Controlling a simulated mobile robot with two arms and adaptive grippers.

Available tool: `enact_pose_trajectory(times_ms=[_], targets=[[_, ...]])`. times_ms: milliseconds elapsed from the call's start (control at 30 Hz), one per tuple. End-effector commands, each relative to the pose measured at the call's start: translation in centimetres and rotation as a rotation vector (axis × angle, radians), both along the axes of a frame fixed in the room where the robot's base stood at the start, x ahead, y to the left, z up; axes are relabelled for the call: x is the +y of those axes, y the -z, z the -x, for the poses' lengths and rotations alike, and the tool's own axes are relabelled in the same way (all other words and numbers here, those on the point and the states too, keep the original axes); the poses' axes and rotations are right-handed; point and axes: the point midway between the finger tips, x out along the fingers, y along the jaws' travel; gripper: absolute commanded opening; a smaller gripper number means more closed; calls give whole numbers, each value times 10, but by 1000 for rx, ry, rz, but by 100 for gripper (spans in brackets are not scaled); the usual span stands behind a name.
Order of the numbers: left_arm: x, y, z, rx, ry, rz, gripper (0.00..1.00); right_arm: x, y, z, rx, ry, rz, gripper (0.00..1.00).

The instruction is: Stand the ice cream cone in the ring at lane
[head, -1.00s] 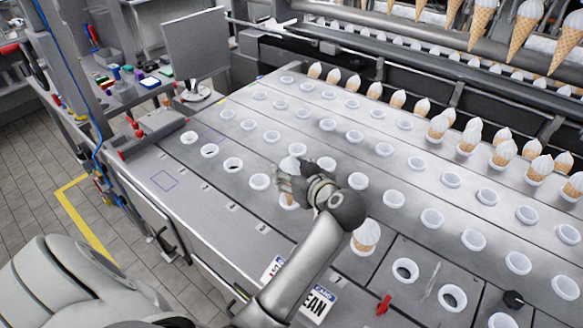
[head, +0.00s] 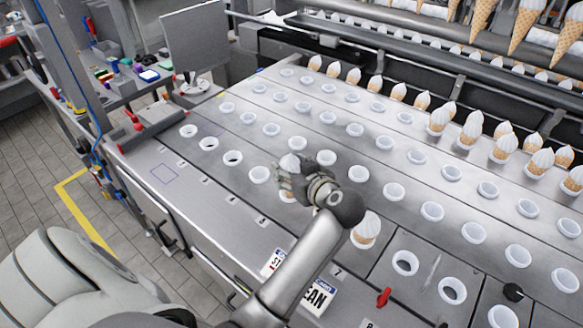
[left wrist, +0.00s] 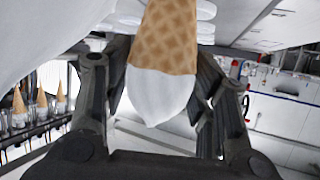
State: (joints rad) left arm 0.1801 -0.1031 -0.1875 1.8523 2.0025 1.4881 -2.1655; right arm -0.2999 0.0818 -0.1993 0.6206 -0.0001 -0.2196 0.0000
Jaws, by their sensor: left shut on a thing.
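My left gripper (head: 292,182) is shut on an ice cream cone, over the front row of rings. The white top of the held cone (head: 290,163) shows just beyond the fingers in the head view. In the left wrist view its waffle part (left wrist: 166,38) and white cream (left wrist: 158,95) show between the fingers (left wrist: 160,100). White rings (left wrist: 205,12) lie close by the cone there. My right gripper is not in view.
Empty front-row rings (head: 259,174) stand left of the gripper. Another cone (head: 366,229) stands upright just right of my arm. Several cones (head: 473,131) stand on the far right. A red knob (head: 383,297) and a black knob (head: 513,292) rise near the front edge.

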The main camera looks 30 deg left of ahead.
Motion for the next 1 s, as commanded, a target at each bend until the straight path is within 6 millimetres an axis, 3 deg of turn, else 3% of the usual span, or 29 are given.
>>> enact_pose_trajectory(times_ms=[300, 333, 533, 867, 1000], targets=[[0, 8, 0, -1, 1, -1, 39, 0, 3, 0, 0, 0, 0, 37], [0, 8, 0, -1, 1, -1, 54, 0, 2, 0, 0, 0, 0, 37], [0, 8, 0, 0, 0, -1, 78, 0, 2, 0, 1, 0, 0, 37], [0, 7, 0, 0, 0, 0, 78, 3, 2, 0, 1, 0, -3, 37], [0, -3, 0, -2, -1, 0, 78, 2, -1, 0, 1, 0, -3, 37]])
